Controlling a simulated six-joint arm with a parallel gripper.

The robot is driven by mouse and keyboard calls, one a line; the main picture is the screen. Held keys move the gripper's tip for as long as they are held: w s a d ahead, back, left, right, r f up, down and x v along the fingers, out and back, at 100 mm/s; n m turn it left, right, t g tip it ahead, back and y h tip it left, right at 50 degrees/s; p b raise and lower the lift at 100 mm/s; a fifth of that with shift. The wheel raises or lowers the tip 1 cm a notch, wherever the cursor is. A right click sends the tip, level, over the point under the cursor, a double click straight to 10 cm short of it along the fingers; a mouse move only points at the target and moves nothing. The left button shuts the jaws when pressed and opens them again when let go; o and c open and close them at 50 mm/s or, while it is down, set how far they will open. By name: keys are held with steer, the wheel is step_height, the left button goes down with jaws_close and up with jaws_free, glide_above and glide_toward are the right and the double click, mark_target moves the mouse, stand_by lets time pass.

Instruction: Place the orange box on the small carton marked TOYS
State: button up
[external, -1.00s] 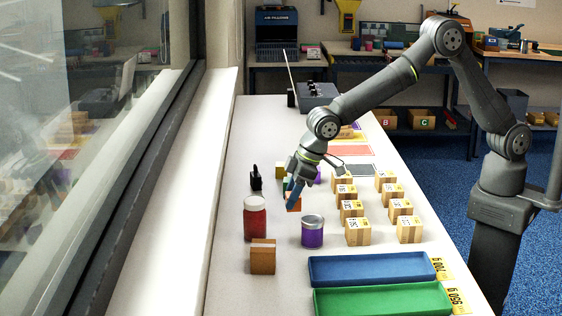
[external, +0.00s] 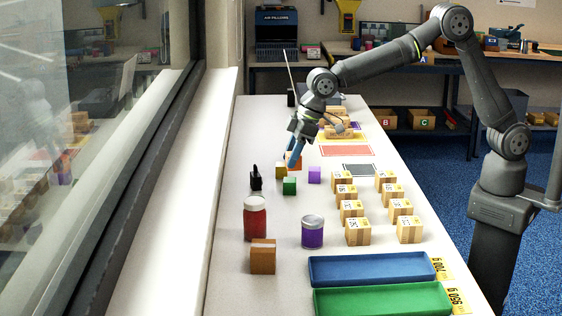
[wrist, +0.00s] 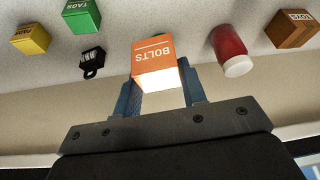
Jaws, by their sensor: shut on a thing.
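The orange box (wrist: 153,52), marked BOLTS, is held between the blue fingers of my gripper (wrist: 160,88) in the wrist view. In the external view my gripper (external: 293,158) points down with the orange box (external: 299,161) partly hidden by its fingers, just behind the yellow box. The small brown carton marked TOYS (wrist: 292,31) shows at the upper right of the wrist view. A brown carton (external: 263,258) stands at the near left of the table in the external view, well apart from my gripper; its mark cannot be read there.
A red jar (external: 255,222) and purple can (external: 312,233) stand near the brown carton. Several small cartons (external: 351,209) and blue and green trays (external: 370,268) lie right.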

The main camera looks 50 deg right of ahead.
steer(key=s+a+r+n+g, duration=0.1)
steer(key=s+a+r, duration=0.15)
steer(key=a, duration=0.55)
steer(key=s+a+r+n, duration=0.2)
steer(key=s+a, duration=0.2)
steer(key=a, duration=0.5)
glide_above(254, 247)
steer(key=d, duration=0.1)
steer(key=f, duration=0.6)
steer(key=shift+s+d+f, duration=0.2)
steer(key=shift+s+f, duration=0.2)
steer(key=shift+f+y, duration=0.3)
steer(key=shift+f, duration=1.6)
steer(key=shift+f, duration=0.2)
steer(key=o, duration=1.1)
